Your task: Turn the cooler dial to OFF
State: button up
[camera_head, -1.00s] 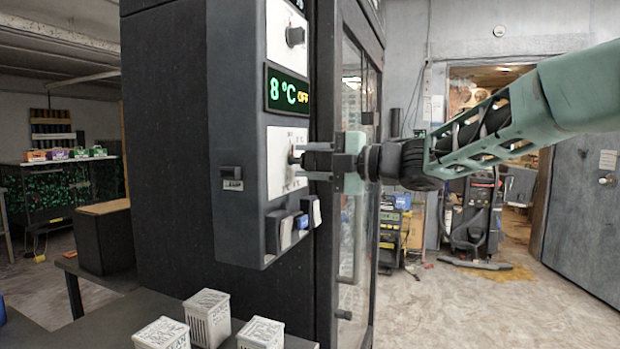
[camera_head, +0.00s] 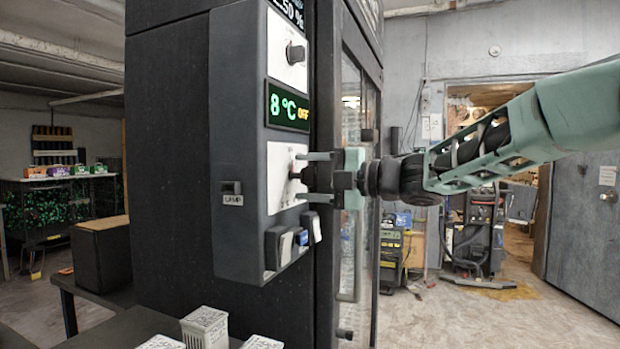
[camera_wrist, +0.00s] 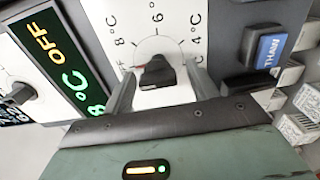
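The cooler dial (camera_wrist: 157,73) is a black knob on a white plate (camera_head: 281,187), with marks for OFF, 8 °C, 6 °C and 4 °C around it. The display (camera_head: 288,106) reads 8 °C in green with OFF in yellow. My gripper (camera_head: 304,175) is at the plate, its fingers on either side of the knob; in the wrist view (camera_wrist: 161,75) a gap shows between each finger and the knob. The head view mostly hides the knob behind the fingers.
Another knob (camera_head: 295,53) sits above the display. Below the dial are rocker switches, one a blue THAW switch (camera_wrist: 269,52). A glass door (camera_head: 351,230) is right of the panel. White baskets (camera_head: 205,327) stand on a low bench below. Open floor lies to the right.

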jog(key=b+v, duration=0.3)
jog(key=v, duration=1.4)
jog(key=shift+d, duration=0.2)
jog(key=s+a+f+m+t+h+p, duration=0.1)
jog(key=s+a+f+m+t+h, duration=0.15)
jog(key=f+m+h, duration=0.5)
jog(key=s+a+f+m+t+h+p, duration=0.15)
jog(key=s+f+m+h, duration=0.25)
jog(key=f+m, duration=0.55)
jog(key=s+d+f+m+g+h, duration=0.1)
jog(key=s+f+m+g, duration=0.1)
jog(key=s, duration=0.7)
jog(key=s+d+f+m+g+h+p, duration=0.1)
jog(key=s+d+f+m+g+h, duration=0.1)
jog(key=s+f, duration=0.4)
jog(key=s+d+f+m+g+h, duration=0.1)
jog(key=s+g, duration=0.5)
jog(key=s, duration=0.6)
notch_tip(320, 180, down, 3)
jog(key=m+h, duration=0.1)
jog(key=m, duration=0.1)
jog(key=shift+d+m+p, duration=0.3)
jog(key=shift+d, duration=0.1)
